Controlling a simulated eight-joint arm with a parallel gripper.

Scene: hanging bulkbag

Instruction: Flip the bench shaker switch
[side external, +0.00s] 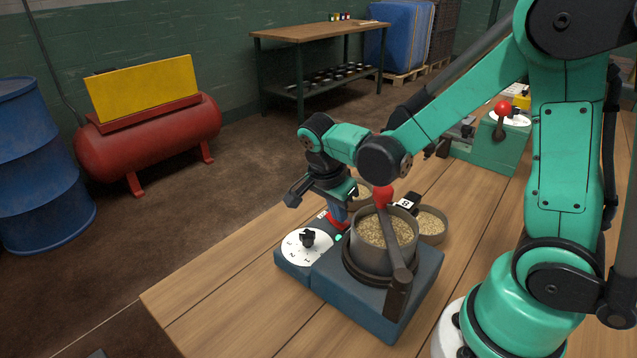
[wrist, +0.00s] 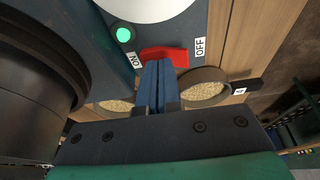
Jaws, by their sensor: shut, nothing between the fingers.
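The bench shaker (side external: 400,300) is a blue-grey box on the wooden bench, carrying a round pan of grain (side external: 385,232). In the wrist view, its red rocker switch (wrist: 168,54) lies between an ON label (wrist: 134,60) on the left and an OFF label (wrist: 199,46) on the right. A green lamp (wrist: 124,35) glows near ON. My gripper (wrist: 158,63) has its blue fingers shut together and empty, with the tips at the switch's near edge, overlapping it. I cannot tell whether they touch. In the side view my gripper (side external: 336,222) points down behind the dial (side external: 307,246).
A clamp lever with a red knob (side external: 383,195) rises over the pan, close to my wrist. Small bowls of grain (side external: 431,224) stand behind the shaker. A green machine with a red-knobbed lever (side external: 502,108) stands further back. The bench's front left is clear.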

